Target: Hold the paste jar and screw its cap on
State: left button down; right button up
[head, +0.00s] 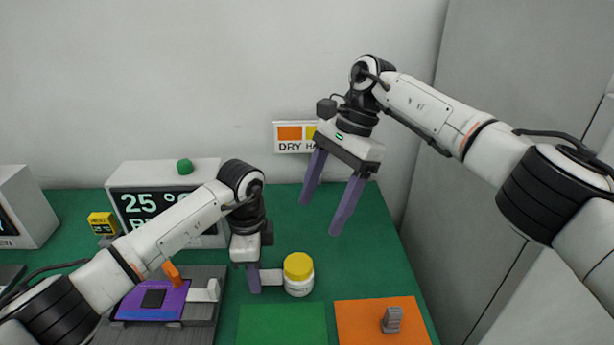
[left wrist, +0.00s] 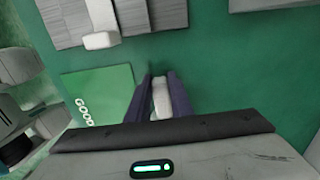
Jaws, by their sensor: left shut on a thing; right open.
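The white paste jar (head: 298,285) stands upright on the green table. Its yellow cap (head: 298,265) sits on top; I cannot tell how tightly it is seated. A white tab (head: 271,277) sticks out from the jar's left side. My left gripper (head: 254,290) is shut on this tab, beside the jar. In the left wrist view the tab (left wrist: 162,98) lies between the purple fingers (left wrist: 161,95), while the jar's body and cap are hidden. My right gripper (head: 320,216) is open and empty, raised above and to the right of the jar, fingers pointing down.
A green mat (head: 282,325) lies in front of the jar. An orange mat (head: 365,322) with a small grey block (head: 391,319) lies to its right. A lever fixture (head: 152,301) stands left. A display box (head: 120,182) stands behind my left arm. Table behind the jar is clear.

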pick_arm(q)
jog(key=c, duration=1.5)
grip_release()
jog(key=shift+r, duration=0.1)
